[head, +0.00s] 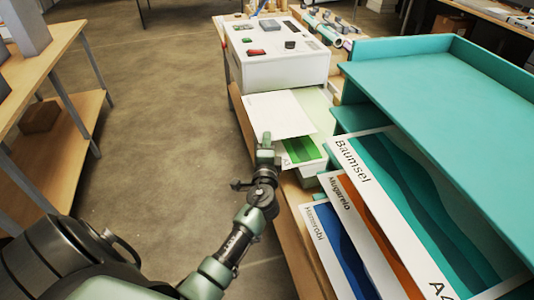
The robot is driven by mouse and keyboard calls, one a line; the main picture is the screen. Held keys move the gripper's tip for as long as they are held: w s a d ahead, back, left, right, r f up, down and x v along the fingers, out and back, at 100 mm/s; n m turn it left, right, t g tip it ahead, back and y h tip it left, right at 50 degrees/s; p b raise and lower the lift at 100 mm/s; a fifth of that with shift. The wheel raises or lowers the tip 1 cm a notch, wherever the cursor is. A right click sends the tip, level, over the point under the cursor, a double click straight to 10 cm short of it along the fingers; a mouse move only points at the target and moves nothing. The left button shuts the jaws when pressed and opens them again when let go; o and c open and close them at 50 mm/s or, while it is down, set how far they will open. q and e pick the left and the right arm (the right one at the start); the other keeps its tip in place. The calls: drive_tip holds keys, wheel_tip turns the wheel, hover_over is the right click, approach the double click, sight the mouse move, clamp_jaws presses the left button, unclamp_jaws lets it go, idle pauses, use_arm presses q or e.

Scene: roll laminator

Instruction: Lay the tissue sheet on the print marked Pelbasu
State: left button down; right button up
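A plain white sheet (279,113), which looks like the tissue sheet, is over the far part of a green print (303,150) in front of the white machine. Only the near strip of that print shows; I cannot read a name on it. My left gripper (266,144) is at the sheet's near edge, toward its left corner, and overlaps it in the head view. Its fingers are too small to tell whether they grip the sheet. No name Pelbasu is legible. My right gripper is not in view.
A white machine (275,62) with buttons stands behind the sheet. A wooden shelf stand (60,110) is at the left, with open floor between.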

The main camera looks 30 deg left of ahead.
use_arm(q)
wheel_tip(320, 180, down, 4)
drive_tip(key=shift+f+b, duration=0.25)
drive_tip(key=shift+b, duration=0.3)
drive_tip(key=shift+f, duration=0.15)
drive_tip(key=c, duration=1.7)
unclamp_jaws()
